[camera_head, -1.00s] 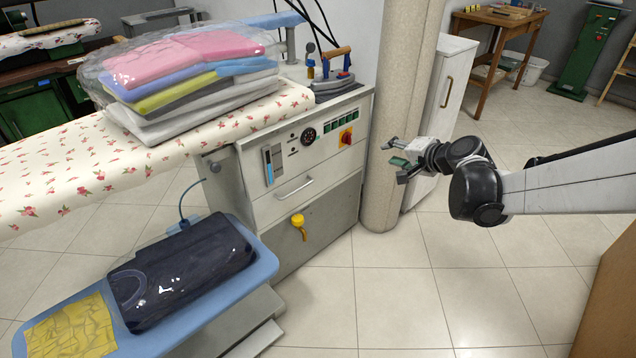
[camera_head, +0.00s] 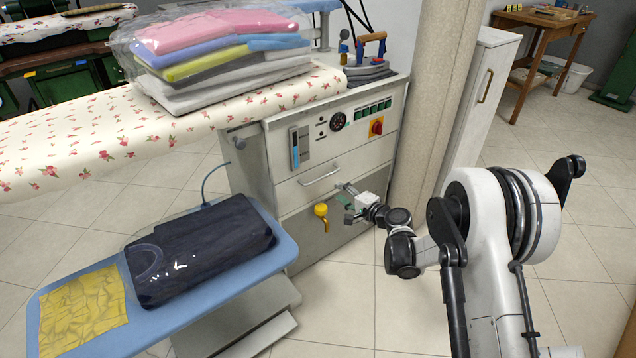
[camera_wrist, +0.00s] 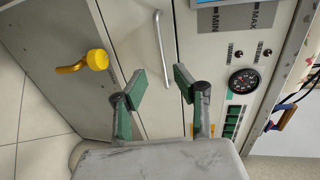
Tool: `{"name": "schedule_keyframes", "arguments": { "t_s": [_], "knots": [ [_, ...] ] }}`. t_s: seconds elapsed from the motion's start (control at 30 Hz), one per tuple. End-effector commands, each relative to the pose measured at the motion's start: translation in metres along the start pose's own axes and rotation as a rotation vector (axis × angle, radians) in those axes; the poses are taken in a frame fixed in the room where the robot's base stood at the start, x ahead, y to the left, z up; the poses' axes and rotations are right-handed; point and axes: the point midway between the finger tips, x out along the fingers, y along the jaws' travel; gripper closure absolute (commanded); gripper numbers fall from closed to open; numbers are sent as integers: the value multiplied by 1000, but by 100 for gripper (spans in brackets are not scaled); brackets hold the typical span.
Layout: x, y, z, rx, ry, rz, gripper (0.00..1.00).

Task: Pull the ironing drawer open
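The ironing drawer (camera_head: 330,180) is a light grey panel on the front of the ironing cabinet, below the dial and switches. It looks shut. Its metal bar handle (camera_head: 319,175) runs across it; in the wrist view the handle (camera_wrist: 161,48) stands almost upright in the picture, beyond the fingertips. My gripper (camera_head: 344,202) is just in front of the cabinet, below and to the right of the handle. In the wrist view my gripper (camera_wrist: 160,82) is open and empty, with green finger pads apart. The handle is not between the pads.
A yellow tap (camera_head: 321,211) sticks out below the drawer, left of my gripper. A blue board (camera_head: 270,258) with a dark wrapped garment (camera_head: 195,247) stands at the left. A round pillar (camera_head: 432,110) is right of the cabinet. Floor in front is clear.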

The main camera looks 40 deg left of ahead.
Motion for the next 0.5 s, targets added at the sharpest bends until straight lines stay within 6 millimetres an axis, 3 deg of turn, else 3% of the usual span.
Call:
{"name": "schedule_keyframes", "arguments": {
  "t_s": [0.5],
  "knots": [
    [89, 2, 0, -1, -1, 1, 72]
  ]
}}
